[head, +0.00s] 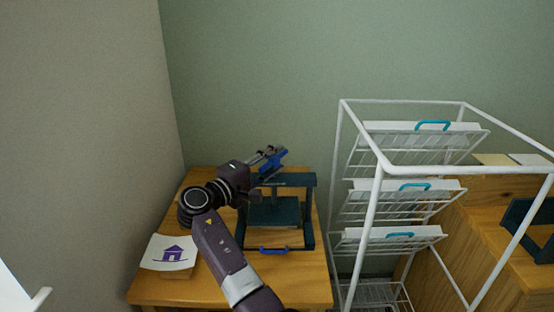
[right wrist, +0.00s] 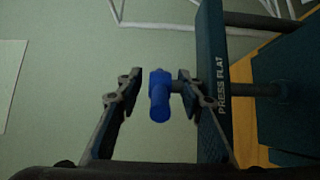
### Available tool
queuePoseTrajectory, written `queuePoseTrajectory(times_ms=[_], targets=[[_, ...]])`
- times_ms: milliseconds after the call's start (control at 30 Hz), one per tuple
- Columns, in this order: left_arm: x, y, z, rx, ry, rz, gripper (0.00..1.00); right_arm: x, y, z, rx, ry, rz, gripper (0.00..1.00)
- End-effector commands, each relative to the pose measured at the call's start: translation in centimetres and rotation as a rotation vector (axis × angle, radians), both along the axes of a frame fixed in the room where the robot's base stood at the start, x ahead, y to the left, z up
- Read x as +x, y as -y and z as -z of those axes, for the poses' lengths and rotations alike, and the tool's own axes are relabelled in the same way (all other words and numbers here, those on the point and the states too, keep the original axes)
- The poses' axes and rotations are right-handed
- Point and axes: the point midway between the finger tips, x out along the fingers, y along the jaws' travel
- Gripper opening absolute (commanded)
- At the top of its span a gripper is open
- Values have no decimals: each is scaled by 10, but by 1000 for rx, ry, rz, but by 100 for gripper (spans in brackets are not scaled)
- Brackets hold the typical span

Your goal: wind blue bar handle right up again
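The dark teal press (head: 309,215) stands on a small wooden table. The blue bar handle (head: 279,156) sits at the top of the press's screw. My right gripper (head: 267,158) is at this handle. In the right wrist view the blue bar handle (right wrist: 160,96) lies between the two fingers of my right gripper (right wrist: 158,88), with a gap on each side. The fingers are open. The press's crossbar (right wrist: 212,85) reads "PRESS FLAT", and the screw shaft runs through it. The press plate (head: 273,212) shows below the crossbar. My left gripper is not in view.
A paper with a purple house (head: 172,253) lies on the wooden table (head: 200,291), left of the press. A second blue handle (head: 273,250) is at the press's front base. A white wire rack (head: 372,215) with tilted trays stands close on the right. Walls are behind and left.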

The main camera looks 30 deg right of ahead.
Motion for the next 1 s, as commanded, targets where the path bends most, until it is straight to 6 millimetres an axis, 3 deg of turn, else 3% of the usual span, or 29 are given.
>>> queuePoseTrajectory(times_ms=[133,333,700,1000], targets=[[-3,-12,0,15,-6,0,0,0,0,0,0,0,0,23],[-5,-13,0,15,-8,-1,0,0,1,0,0,0,0,1],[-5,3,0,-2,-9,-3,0,0,1,0,0,0,0,0],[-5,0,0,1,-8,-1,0,0,1,0,-1,0,1,0]])
